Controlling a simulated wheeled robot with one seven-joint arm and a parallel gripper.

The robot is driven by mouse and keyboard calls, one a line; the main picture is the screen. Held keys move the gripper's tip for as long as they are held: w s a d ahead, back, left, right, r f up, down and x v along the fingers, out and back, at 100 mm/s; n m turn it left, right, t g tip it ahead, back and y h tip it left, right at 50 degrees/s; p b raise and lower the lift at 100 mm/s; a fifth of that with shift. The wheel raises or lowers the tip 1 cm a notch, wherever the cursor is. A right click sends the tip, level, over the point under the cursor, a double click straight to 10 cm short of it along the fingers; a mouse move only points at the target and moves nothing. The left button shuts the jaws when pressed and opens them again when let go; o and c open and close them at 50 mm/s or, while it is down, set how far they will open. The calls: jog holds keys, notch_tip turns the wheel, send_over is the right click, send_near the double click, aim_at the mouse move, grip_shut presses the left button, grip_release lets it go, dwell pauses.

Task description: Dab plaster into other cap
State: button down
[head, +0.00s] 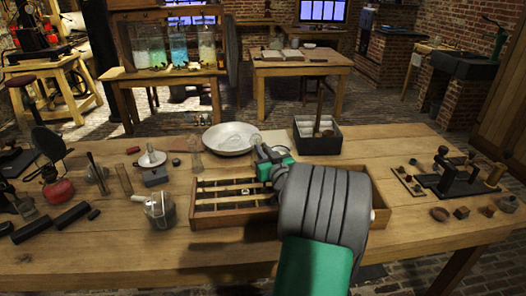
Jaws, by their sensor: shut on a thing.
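My gripper (268,157) is over the back of a slatted wooden tray (205,221), near its middle. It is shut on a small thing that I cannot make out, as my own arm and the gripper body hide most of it. A wide pale bowl (230,138) stands just behind the tray, to the left of my gripper; its inside looks pale and mostly plain. I cannot make out plaster or caps for certain; the right part of the tray is hidden behind my arm.
A dark box (318,146) with pale compartments and an upright rod stands behind my gripper. A glass jar (160,210) stands left of the tray. A burner (57,188) is at far left, a dark apparatus (450,178) at right. The table's front is clear.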

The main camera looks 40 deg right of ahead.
notch_tip(320, 180, up, 7)
jog(key=p, duration=0.3)
dwell(0.5)
jog(key=shift+d, duration=0.1)
dwell(0.4)
